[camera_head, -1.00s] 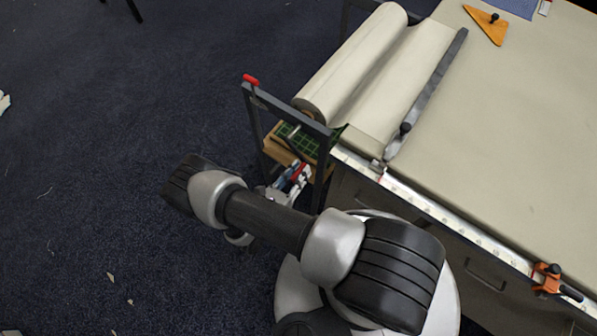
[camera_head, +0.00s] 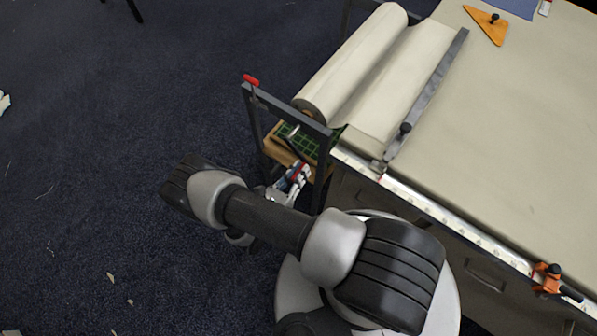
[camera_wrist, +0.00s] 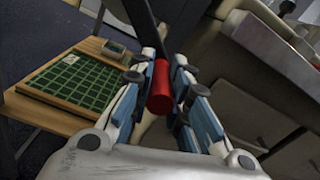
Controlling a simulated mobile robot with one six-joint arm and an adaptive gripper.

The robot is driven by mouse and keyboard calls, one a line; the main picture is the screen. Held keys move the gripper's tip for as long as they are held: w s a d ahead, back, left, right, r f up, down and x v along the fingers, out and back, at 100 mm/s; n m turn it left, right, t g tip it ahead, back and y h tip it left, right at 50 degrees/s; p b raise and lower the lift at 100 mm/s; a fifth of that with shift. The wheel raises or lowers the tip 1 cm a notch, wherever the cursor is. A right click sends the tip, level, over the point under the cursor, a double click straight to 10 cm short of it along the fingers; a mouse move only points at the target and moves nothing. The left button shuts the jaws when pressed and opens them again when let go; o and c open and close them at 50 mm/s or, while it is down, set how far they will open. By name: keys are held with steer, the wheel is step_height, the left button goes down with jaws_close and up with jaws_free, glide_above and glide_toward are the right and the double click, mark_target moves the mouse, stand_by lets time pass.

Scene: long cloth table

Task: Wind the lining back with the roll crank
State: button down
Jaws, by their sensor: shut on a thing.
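The roll of pale lining (camera_head: 352,62) lies in a dark stand at the table's left end. A flat length of lining (camera_head: 405,75) runs from it onto the table beside a long grey bar (camera_head: 432,88). My gripper (camera_wrist: 166,72) is shut on the red crank handle (camera_wrist: 160,90), with a blue-padded finger on each side. A dark crank arm (camera_wrist: 137,20) rises past the handle in the wrist view. In the head view my gripper (camera_head: 291,182) is low beside the stand's near end, and the handle is mostly hidden there.
A red-tipped piece (camera_head: 251,80) stands on the stand's left corner. A wooden shelf with a green gridded mat (camera_wrist: 75,80) sits below the roll. An orange clamp (camera_head: 547,279) grips the table's front edge; an orange triangle (camera_head: 486,24) lies at the back. Carpet left is mostly clear.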

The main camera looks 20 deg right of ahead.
step_height(320, 180, up, 11)
steer(key=s+d+n+p, duration=0.1)
steer(key=s+n+p, duration=0.1)
steer(key=n, duration=1.1)
steer(key=w+a+r+n+p, duration=0.1)
steer(key=w+a+r+n, duration=0.4)
steer(key=w+n, duration=0.3)
steer(key=shift+a+r+n, duration=0.25)
steer(key=shift+r+n, duration=0.4)
steer(key=shift+n, duration=0.25)
steer(key=shift+w, duration=0.1)
